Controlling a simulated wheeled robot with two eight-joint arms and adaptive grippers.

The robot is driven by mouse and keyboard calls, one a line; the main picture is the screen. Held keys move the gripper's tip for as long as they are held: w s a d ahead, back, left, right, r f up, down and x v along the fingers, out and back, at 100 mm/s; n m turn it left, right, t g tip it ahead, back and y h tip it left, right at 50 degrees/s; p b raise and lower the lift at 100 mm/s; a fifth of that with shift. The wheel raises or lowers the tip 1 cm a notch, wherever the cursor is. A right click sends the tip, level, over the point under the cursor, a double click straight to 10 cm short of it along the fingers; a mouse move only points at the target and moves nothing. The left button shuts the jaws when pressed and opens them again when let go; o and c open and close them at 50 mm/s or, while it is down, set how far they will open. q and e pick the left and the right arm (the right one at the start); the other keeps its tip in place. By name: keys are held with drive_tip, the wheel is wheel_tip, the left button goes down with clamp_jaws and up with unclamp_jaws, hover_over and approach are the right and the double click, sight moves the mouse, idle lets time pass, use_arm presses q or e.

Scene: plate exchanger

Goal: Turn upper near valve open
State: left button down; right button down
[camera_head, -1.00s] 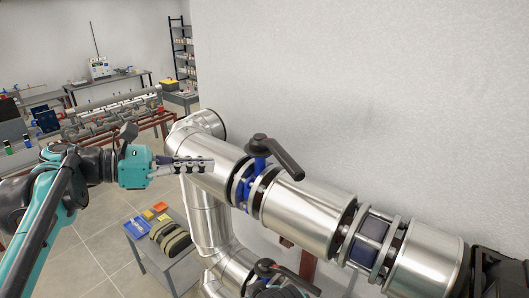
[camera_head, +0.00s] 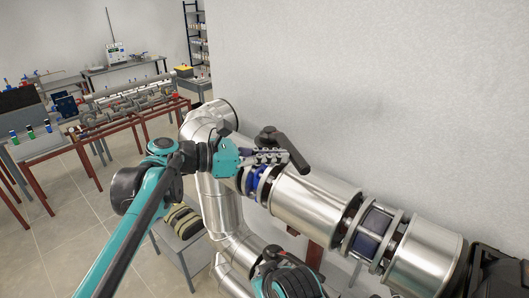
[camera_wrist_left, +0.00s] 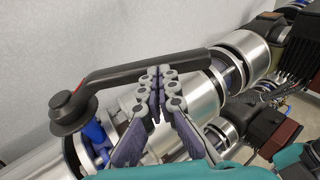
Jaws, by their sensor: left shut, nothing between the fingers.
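The upper near valve has a black lever handle (camera_head: 291,151) on a blue body (camera_head: 256,182), set in a silver pipe (camera_head: 310,205). The lever slants down to the right in the head view. In the left wrist view the lever (camera_wrist_left: 135,68) runs from its round hub at left toward upper right. My left gripper (camera_head: 285,155) is shut and empty, its fingertips close beside the lever. In the wrist view the fingertips (camera_wrist_left: 163,72) overlap the lever's lower edge; I cannot tell whether they touch it. My right gripper is not in view.
A white wall (camera_head: 370,90) stands behind the pipe. A blue-grey glass section (camera_head: 372,228) sits farther right along the pipe. A teal and black arm part (camera_head: 287,280) is at the bottom. A small grey table (camera_head: 180,252) stands lower left.

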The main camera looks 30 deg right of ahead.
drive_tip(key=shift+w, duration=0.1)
use_arm(q)
drive_tip(key=shift+s+d, duration=0.1)
drive_tip(key=shift+s, duration=0.05)
drive_tip(key=shift+s+d+n+t, duration=0.15)
drive_tip(key=shift+d+n+t, duration=0.15)
drive_tip(key=shift+d+t, duration=0.1)
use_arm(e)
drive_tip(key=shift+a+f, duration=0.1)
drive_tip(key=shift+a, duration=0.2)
